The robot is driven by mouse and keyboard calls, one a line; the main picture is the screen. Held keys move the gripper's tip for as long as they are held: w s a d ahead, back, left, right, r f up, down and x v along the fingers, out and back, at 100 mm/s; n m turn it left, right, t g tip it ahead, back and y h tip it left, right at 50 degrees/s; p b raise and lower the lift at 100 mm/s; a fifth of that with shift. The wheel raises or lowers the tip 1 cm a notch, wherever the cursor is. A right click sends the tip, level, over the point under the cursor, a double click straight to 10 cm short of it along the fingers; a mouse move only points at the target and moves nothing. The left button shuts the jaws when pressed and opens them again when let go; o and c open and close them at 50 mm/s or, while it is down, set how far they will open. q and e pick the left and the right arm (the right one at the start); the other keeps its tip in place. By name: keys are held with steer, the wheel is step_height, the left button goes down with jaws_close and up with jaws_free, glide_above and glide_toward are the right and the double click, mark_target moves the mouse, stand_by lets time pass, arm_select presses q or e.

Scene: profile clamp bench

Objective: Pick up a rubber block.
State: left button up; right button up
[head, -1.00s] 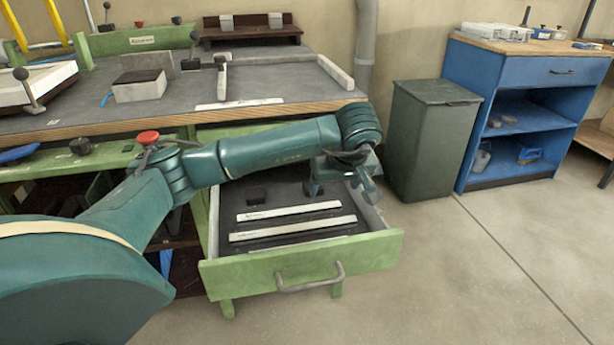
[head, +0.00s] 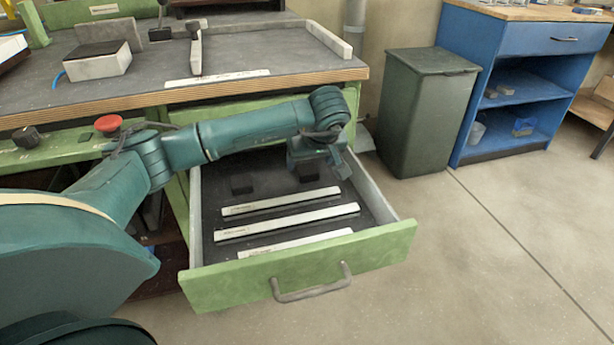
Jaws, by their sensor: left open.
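An open green drawer (head: 300,268) holds small black rubber blocks on its dark floor. One rubber block (head: 243,183) sits toward the back left of the drawer. A second dark block (head: 307,174) shows at the back right, under my left gripper and partly hidden by it. My left gripper (head: 322,172) points down over the back right of the drawer, open, with its fingers close to that second block. I cannot tell whether they touch it. My right gripper is not in view.
Several pale labelled strips (head: 287,221) lie across the drawer floor in front of the blocks. The bench top (head: 130,90) overhangs behind the drawer. A dark green bin (head: 425,110) and a blue cabinet (head: 520,80) stand to the right, with free floor in front.

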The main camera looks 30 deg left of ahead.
mark_target(307, 169)
arm_select(q)
steer(key=x, duration=0.2)
steer(key=b+x, duration=0.1)
steer(key=x, duration=0.1)
steer(key=b+x, duration=0.1)
steer(key=x, duration=0.1)
steer(key=shift+w+r, duration=0.1)
steer(key=shift+w, duration=0.25)
steer(key=shift+c, duration=0.3)
steer(key=c, duration=1)
steer(key=shift+r, duration=0.15)
